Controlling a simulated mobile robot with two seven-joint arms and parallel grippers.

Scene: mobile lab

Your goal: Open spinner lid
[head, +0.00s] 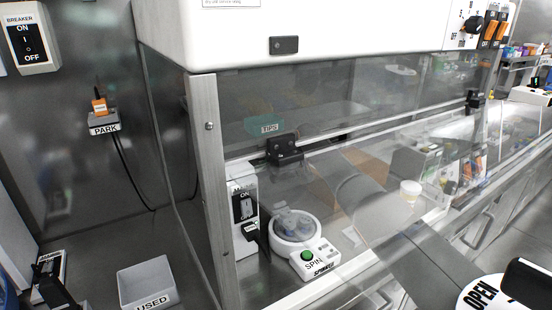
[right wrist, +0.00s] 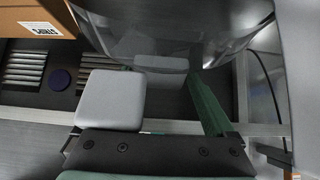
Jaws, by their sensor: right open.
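The spinner (head: 317,262) is a small white round machine with a green SPIN button (head: 307,255), standing inside the glass-fronted hood at the left. Its clear lid (head: 294,222) appears to be down over the rotor; bluish parts show through it. My right arm reaches in from the lower right, seen through the glass, to the right of the spinner and apart from it. In the right wrist view my right gripper (right wrist: 160,92) is open and empty, its pale and green fingers spread. A clear curved object shows beyond the fingers; I cannot tell what it is. My left gripper is out of view.
The hood's glass front (head: 350,135) and metal left post (head: 210,190) border the spinner. A switch box (head: 243,205) stands just left of it. A small cup (head: 410,190) is farther right. A USED bin (head: 148,285) sits outside at left. A labelled box (right wrist: 40,15) shows in the wrist view.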

